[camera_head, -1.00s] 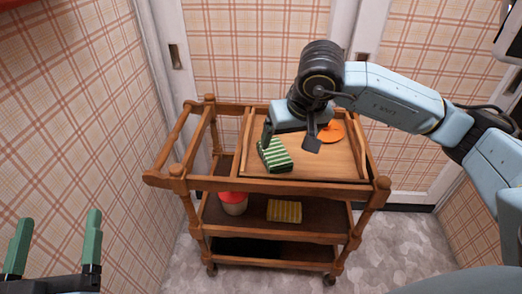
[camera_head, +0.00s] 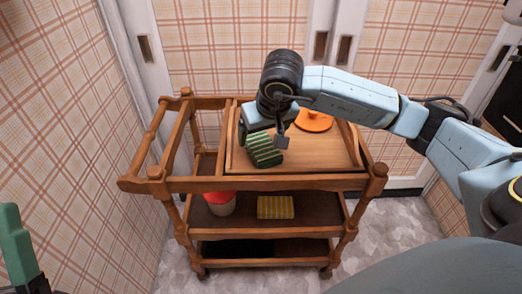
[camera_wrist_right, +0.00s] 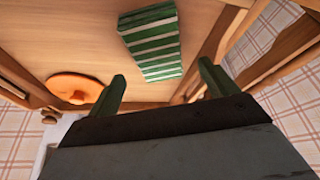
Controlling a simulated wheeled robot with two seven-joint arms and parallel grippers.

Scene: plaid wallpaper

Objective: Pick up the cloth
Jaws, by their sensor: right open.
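A folded green-and-white striped cloth (camera_head: 265,154) lies on the tray on top of a wooden trolley. It also shows in the right wrist view (camera_wrist_right: 153,45), ahead of the fingertips. My right gripper (camera_head: 262,141) is open and empty, pointing down above the cloth's far part. In the right wrist view its two green fingers (camera_wrist_right: 162,72) stand apart, with the cloth roughly in line with the gap between them. I cannot tell whether they touch it. Only one green finger of my left gripper (camera_head: 17,248) shows, at the left edge, away from the trolley.
An orange round object (camera_head: 313,121) lies on the tray (camera_head: 325,155), right of the cloth. The tray has raised wooden sides. The trolley's lower shelf holds a red-and-white container (camera_head: 220,204) and a yellow striped folded item (camera_head: 275,207). Plaid walls stand close left and behind.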

